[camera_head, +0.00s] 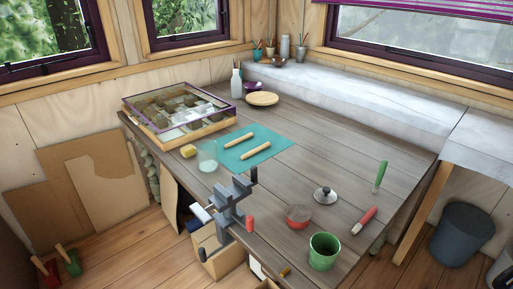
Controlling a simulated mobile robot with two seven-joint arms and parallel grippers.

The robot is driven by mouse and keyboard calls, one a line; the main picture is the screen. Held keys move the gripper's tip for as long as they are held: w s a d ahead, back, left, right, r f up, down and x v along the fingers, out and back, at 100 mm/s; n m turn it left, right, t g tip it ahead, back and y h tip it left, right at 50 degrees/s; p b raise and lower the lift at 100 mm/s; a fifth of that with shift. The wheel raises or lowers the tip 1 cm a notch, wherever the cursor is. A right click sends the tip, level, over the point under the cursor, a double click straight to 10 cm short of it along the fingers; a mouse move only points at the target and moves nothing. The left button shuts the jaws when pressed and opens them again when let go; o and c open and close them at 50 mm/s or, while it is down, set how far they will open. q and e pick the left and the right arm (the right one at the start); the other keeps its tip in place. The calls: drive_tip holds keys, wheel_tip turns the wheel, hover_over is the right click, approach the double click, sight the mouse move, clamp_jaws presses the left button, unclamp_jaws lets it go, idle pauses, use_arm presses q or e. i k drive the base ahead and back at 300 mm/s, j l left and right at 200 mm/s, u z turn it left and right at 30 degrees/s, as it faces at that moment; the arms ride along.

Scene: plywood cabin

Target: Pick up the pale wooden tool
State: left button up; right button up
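Two pale wooden tools lie apart on a teal mat (230,158) on the workbench. The shorter-looking one (239,139) is towards the back, and the other (256,150) is nearer the front right. Both are slim, rod-like and lie at a slant; their fine shape is too small to tell. Neither of my grippers is in view.
A grey vise (232,207) is at the bench's front edge. A glass jar (207,156) and yellow block (188,151) stand left of the mat, near a glass-topped case (152,127). A green cup (323,251) and red-handled tool (364,221) are front right.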

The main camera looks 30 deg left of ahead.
sight(267, 144)
drive_tip(key=j+z, duration=0.25)
drive_tip(key=j, duration=3.5)
drive_tip(key=i+z, duration=0.05)
drive_tip(key=i, duration=0.05)
